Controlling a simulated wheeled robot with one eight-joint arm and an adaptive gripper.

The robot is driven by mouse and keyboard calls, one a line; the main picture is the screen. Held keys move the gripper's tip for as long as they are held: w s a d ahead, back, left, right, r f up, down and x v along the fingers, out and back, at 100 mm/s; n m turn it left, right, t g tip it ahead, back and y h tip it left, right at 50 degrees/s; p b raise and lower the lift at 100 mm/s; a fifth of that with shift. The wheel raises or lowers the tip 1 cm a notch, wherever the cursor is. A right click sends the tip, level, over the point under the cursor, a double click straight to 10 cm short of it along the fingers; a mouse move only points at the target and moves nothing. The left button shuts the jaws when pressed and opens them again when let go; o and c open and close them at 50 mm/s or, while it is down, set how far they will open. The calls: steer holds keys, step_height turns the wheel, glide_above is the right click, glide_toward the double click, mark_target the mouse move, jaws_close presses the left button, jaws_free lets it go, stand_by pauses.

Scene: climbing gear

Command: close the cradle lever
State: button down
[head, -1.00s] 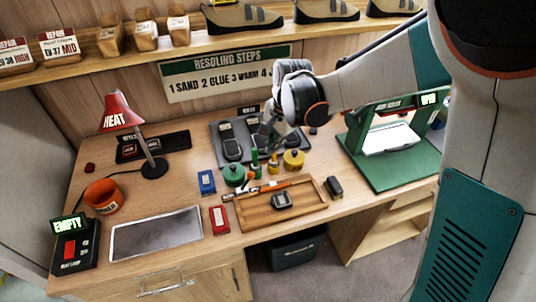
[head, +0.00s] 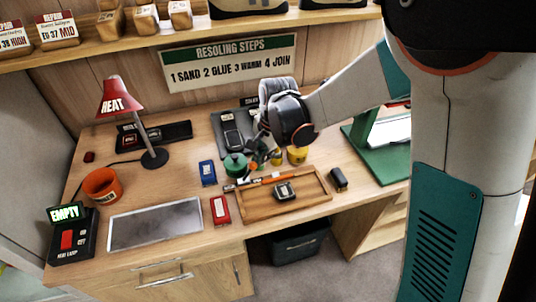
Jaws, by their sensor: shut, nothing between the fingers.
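No part that I can clearly make out as the cradle lever shows. A green stand (head: 371,162) with a white bed stands at the right end of the bench; my arm hides its upper part and right side. My gripper (head: 261,146) points down over the middle of the bench, left of the green stand and apart from it. Its fingers are small and partly lost against the pots behind them; it looks shut and empty. It is above the green pot (head: 235,165) and near the yellow pot (head: 298,155).
A red lamp (head: 117,97), an orange bucket (head: 102,185) and a grey mat (head: 156,223) fill the left side.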

steer(key=shift+a, duration=0.1)
stand_by(0.3)
steer(key=shift+a+r+h, duration=0.2)
steer(key=shift+h, duration=0.1)
steer(key=shift+s+a+r+t, duration=0.1)
steer(key=shift+r+t, duration=0.05)
steer(key=shift+t, duration=0.15)
steer(key=s+a+r+h, duration=0.1)
steer(key=a+r+h, duration=0.1)
steer(key=a+h, duration=0.2)
steer(key=shift+s+a+t, duration=0.3)
steer(key=shift+a+t, duration=0.1)
steer(key=shift+a, duration=0.5)
steer(key=shift+d+r, duration=0.15)
steer(key=shift+r, duration=0.05)
steer(key=shift+r, duration=0.1)
